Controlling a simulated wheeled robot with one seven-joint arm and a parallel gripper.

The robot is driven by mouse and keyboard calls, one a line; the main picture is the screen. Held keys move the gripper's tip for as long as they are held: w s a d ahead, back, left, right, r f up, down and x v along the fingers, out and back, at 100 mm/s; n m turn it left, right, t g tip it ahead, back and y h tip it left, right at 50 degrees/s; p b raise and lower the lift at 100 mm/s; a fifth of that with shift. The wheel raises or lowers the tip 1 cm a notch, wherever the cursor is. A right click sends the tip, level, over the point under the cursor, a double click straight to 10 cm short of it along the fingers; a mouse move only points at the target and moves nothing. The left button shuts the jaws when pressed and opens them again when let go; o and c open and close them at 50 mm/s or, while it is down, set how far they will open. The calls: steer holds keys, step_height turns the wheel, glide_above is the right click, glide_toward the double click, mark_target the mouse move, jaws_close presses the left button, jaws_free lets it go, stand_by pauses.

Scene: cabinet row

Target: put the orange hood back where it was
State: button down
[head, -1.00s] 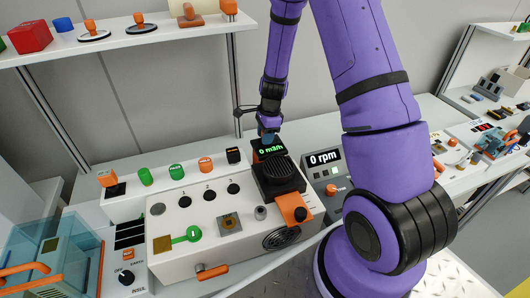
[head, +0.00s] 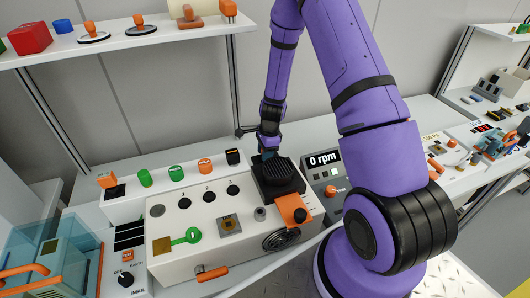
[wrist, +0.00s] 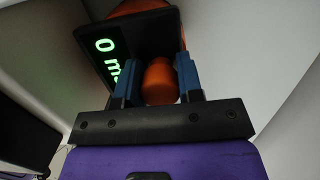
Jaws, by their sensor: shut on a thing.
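My gripper (wrist: 157,82) has its two blue fingers shut on a rounded orange piece, which I take to be the orange hood (wrist: 159,82) or its grip. The wrist view shows only this part of it. In the head view my gripper (head: 267,153) is at the back edge of the ribbed black unit (head: 277,176), and the held piece is hidden there. A black panel with a green display (wrist: 108,47) stands close behind the fingers in the wrist view. More orange shows at that view's top edge. I cannot tell whether the held piece touches the black unit.
The cream console (head: 190,232) has an orange tongue (head: 291,209) in front of the black unit. A grey box reading 0 rpm (head: 325,160) stands close on the right. Coloured caps (head: 205,165) line the back left. A shelf (head: 130,40) and its post are at the upper left.

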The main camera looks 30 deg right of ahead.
steer(key=c, duration=0.8)
jaws_free()
steer(key=shift+f, duration=0.1)
steer(key=shift+o, duration=0.2)
steer(key=s+a+r+n+t, duration=0.1)
steer(key=s+r+n, duration=0.15)
steer(key=r, duration=1.05)
steer(key=s+a+r+n, duration=0.1)
steer(key=r+n, duration=0.2)
steer(key=r, duration=0.9)
steer(key=s+a+r+n+t, duration=0.1)
steer(key=s+a+r+n, duration=0.2)
steer(key=s+r+n, duration=0.5)
steer(key=s+a+r+n+t+h, duration=0.1)
steer(key=s+r+n, duration=0.2)
steer(key=s+r, duration=0.3)
steer(key=s+a+r+n+t, duration=0.1)
steer(key=s+r+n, duration=0.2)
steer(key=s, duration=0.8)
step_height(320, 180, up, 3)
steer(key=shift+s+a+f+n+t+h, duration=0.1)
steer(key=shift+s+a+n+t+h, duration=0.15)
steer(key=shift+s+n+t+h, duration=0.15)
steer(key=shift+w, duration=0.1)
